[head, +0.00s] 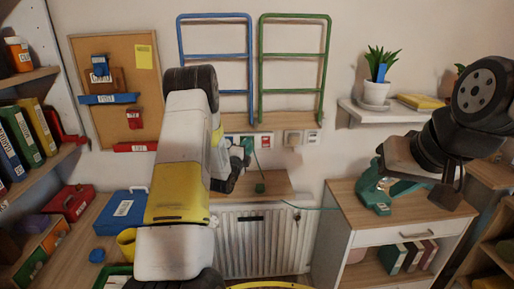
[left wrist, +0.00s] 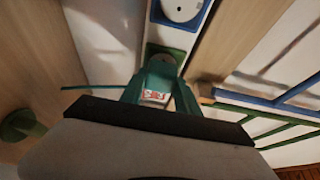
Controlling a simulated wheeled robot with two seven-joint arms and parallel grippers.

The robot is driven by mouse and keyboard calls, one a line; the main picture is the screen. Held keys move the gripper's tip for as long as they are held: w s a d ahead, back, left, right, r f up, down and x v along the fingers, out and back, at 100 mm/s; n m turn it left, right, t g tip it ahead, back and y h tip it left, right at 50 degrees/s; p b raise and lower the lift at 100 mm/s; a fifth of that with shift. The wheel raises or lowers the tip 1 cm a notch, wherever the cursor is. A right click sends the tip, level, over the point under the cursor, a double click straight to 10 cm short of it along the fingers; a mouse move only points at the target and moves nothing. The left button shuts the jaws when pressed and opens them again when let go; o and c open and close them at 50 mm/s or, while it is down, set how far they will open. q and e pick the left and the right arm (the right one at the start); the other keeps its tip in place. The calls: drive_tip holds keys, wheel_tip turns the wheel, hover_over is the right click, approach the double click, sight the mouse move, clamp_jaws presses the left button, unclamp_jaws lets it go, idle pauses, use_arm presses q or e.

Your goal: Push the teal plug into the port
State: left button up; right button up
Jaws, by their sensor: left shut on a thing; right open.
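The teal plug (left wrist: 158,78), with a white and red label, is between the fingers of my left gripper (head: 240,160). It also shows in the head view (head: 248,147). My left gripper is shut on it in front of the wall. In the left wrist view the plug's front end lies over the green-framed port (left wrist: 168,53) on a white strip; whether it has entered, I cannot tell. A blue-framed socket (left wrist: 182,8) is beyond it. A thin teal cable (head: 300,207) runs across the wall below. My right gripper (head: 425,178) is open and empty above the right cabinet.
Blue (head: 215,60) and green (head: 293,62) wall racks hang above. A teal device (head: 372,190) stands on the right cabinet (head: 400,220).

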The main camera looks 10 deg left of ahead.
use_arm(q)
drive_tip(key=shift+w+a, duration=0.1)
drive_tip(key=shift+w, duration=0.3)
drive_tip(key=o, duration=1.3)
drive_tip(key=shift+o, duration=0.2)
drive_tip(key=s, duration=0.7)
drive_tip(key=shift+s+a, duration=0.3)
drive_tip(key=shift+a, duration=0.15)
